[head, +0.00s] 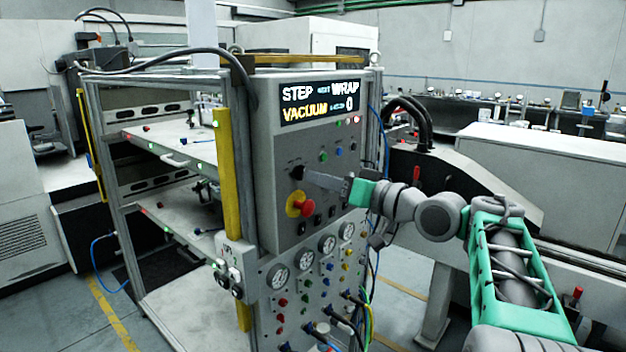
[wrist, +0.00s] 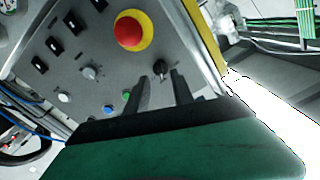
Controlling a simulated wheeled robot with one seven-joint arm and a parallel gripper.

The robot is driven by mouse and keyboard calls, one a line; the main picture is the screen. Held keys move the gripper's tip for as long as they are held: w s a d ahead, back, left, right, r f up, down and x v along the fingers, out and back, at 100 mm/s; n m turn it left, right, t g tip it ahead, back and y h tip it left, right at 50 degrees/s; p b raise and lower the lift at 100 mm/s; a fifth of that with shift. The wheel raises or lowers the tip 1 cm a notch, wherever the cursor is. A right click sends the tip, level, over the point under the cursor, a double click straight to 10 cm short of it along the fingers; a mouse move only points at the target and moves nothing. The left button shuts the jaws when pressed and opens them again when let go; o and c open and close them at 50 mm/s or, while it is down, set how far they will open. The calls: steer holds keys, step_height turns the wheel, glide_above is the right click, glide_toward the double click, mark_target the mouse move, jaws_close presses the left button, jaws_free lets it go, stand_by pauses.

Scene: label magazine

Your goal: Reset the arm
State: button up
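My gripper (head: 308,177) reaches from the right to the front of the grey control panel (head: 282,228). In the wrist view its two dark fingers (wrist: 161,82) stand apart, with a visible gap between them. A small black rotary knob (wrist: 161,71) shows between the fingertips, and I see no finger touching it. In the head view the knob (head: 297,172) is at the fingertips. The red emergency button on its yellow ring (head: 299,204) sits just below the gripper. It also shows in the wrist view (wrist: 129,32). The display (head: 319,103) reads "STEP", "WRAP", "VACUUM" and "0".
Black switches, coloured buttons, gauges (head: 327,243) and cables (head: 342,318) crowd the panel below the gripper. A yellow post (head: 226,170) and metal frame with shelves (head: 180,142) stand left. A long grey machine (head: 540,160) lies behind my arm. Open floor shows at lower right.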

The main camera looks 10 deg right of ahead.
steer(key=v, duration=0.4)
